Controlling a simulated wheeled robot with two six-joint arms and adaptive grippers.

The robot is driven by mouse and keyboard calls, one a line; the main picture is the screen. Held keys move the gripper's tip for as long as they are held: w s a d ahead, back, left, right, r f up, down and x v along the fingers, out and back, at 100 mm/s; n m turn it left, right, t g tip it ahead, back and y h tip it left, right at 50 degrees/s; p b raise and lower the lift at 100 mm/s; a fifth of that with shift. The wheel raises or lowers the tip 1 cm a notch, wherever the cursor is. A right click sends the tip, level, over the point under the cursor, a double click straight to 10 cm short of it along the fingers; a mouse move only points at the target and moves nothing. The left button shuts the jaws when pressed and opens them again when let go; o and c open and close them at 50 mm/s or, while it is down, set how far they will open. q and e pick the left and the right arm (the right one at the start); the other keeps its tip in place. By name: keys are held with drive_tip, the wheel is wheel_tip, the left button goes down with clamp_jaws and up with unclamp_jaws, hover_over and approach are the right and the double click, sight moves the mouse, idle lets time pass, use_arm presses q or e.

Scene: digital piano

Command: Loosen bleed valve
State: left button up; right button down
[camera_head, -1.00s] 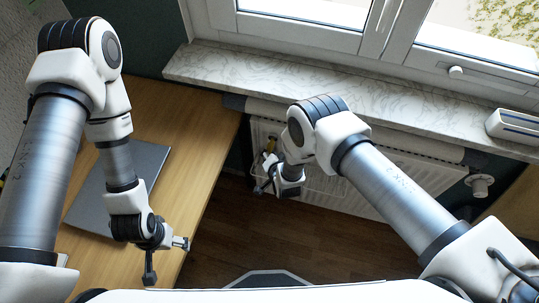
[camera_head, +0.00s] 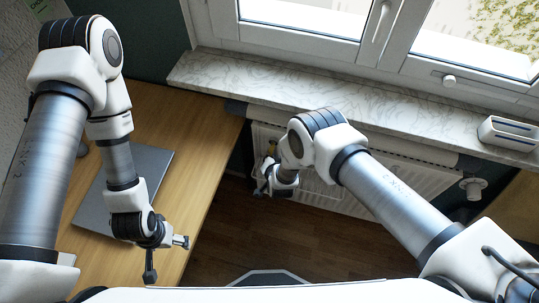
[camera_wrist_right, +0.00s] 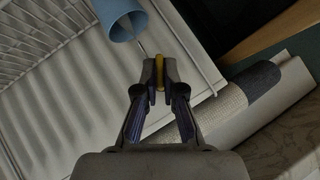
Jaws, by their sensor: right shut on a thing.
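In the right wrist view my right gripper (camera_wrist_right: 160,72) is shut on a small yellow piece (camera_wrist_right: 160,74). A thin metal shaft (camera_wrist_right: 142,48) shows just past the fingertips, towards a blue cup-like container (camera_wrist_right: 122,18). The white radiator (camera_wrist_right: 60,95) lies behind them. In the head view my right gripper (camera_head: 264,180) is at the left end of the radiator (camera_head: 335,195), its fingertips small and partly hidden. I cannot make out the bleed valve itself. My left gripper (camera_head: 168,260) is open and empty above the front edge of the desk.
A wooden desk (camera_head: 205,165) with a flat grey panel (camera_head: 155,160) is at left. A marble windowsill (camera_head: 300,90) overhangs the radiator, with a white box (camera_head: 508,133) at its right. A thermostat knob (camera_head: 473,187) is at the radiator's right end. The dark floor (camera_head: 260,235) is clear.

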drive_tip(key=h+p, duration=0.1)
drive_tip(key=p, duration=0.2)
drive_tip(key=n+g+h+p, duration=0.1)
drive_tip(key=p, duration=0.2)
drive_tip(key=shift+a+r+n+h, duration=0.1)
drive_tip(key=shift+a+n+h, duration=0.2)
drive_tip(key=shift+a, duration=0.05)
drive_tip(key=c, duration=1.2)
unclamp_jaws()
drive_tip(key=shift+d, duration=0.1)
drive_tip(key=shift+s, duration=0.1)
